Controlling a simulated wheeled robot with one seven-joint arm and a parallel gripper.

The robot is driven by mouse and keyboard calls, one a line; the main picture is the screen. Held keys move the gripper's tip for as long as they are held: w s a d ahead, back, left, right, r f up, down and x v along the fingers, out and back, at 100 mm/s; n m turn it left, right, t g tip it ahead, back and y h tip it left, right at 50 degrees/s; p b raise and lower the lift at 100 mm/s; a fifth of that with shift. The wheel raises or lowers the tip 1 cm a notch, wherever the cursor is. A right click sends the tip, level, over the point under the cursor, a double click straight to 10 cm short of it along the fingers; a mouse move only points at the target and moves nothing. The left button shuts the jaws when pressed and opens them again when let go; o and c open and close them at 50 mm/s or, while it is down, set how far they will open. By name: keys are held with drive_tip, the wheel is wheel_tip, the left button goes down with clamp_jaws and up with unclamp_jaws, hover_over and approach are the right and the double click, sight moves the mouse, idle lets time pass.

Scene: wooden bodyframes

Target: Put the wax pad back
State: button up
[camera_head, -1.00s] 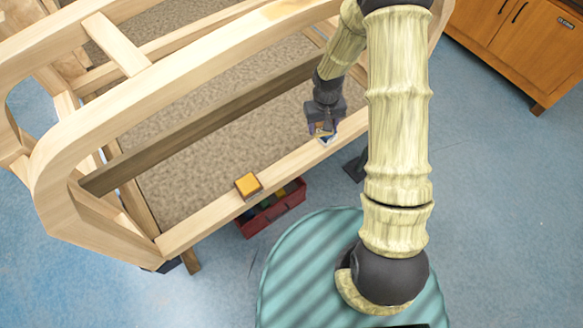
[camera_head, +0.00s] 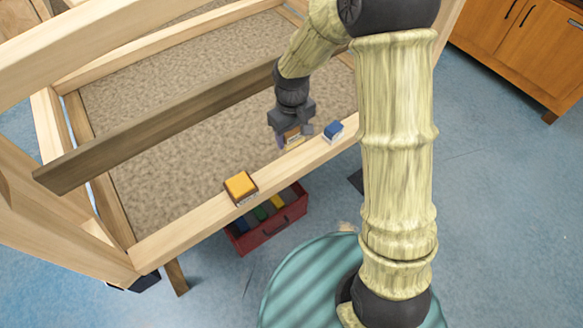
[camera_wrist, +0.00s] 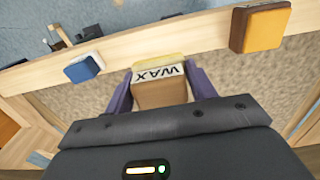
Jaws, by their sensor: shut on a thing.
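The wax pad (camera_wrist: 160,92) is a brown block with a pale top and a "WAX" label. My gripper (camera_wrist: 158,88) is shut on it, with purple fingers at its two sides. In the head view my gripper (camera_head: 291,140) is near the inner side of the front wooden rail (camera_head: 185,227). The wax pad is small there and partly hidden by the gripper. A red drawer-like box (camera_head: 270,232) under the rail holds several coloured pads, among them blue, green and yellow ones.
A blue pad (camera_head: 333,131) with a white base sits on the rail right of my gripper. An orange-yellow pad (camera_head: 240,187) with a brown base sits on the rail to the left. A dark wooden bar (camera_head: 165,125) crosses the frame behind.

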drive_tip(key=shift+r, duration=0.1)
hover_over(292, 163)
drive_tip(key=shift+w+f, duration=0.15)
drive_tip(key=shift+f, duration=3.05)
drive_tip(key=shift+f+b, duration=0.35)
drive_tip(key=shift+f, duration=1.5)
drive_tip(key=shift+f, duration=0.15)
drive_tip(key=o, duration=0.9)
